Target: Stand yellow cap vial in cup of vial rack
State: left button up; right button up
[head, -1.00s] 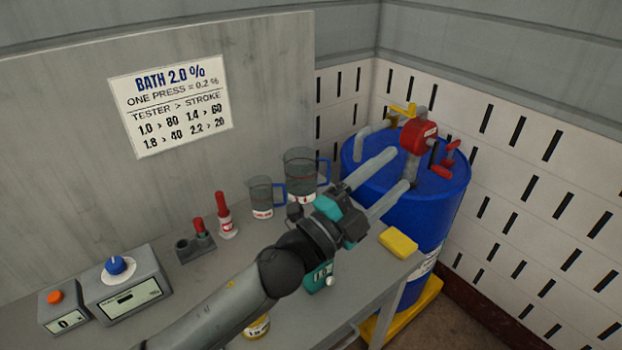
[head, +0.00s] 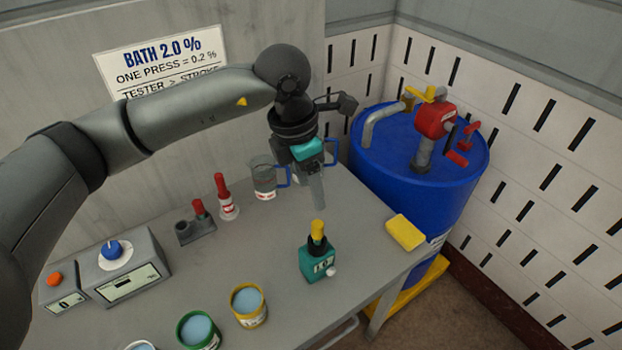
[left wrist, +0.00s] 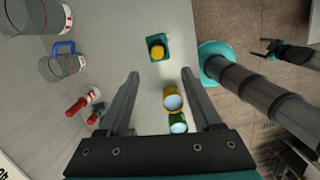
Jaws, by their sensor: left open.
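The yellow cap vial (head: 317,235) sits upright in the top of a teal tester (head: 318,265); only its cap and upper part show. The cap also shows in the left wrist view (left wrist: 157,52), just beyond my fingertips. The vial rack (head: 195,234) stands to the left, with a red-capped vial in one cup; its front-left cup looks empty. My left gripper (head: 318,205) points down above and behind the tester. In the left wrist view my left gripper (left wrist: 160,73) is open with nothing between the fingers.
A red-topped bottle (head: 224,196) stands beside the rack. A beaker (head: 264,178) is behind. A yellow cup (head: 249,306) and green cup (head: 198,330) are in front. A yellow sponge (head: 405,232) lies near the right edge, by a blue drum (head: 420,170).

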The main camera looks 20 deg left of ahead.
aim_at(316, 224)
pick_arm(q)
jog(key=f, duration=0.5)
jog(key=w+f+p, duration=0.1)
jog(key=f, duration=0.4)
jog(key=d+f, duration=0.1)
jog(key=f, duration=0.4)
jog(key=shift+w+p, duration=0.3)
grip_shut()
dwell(0.4)
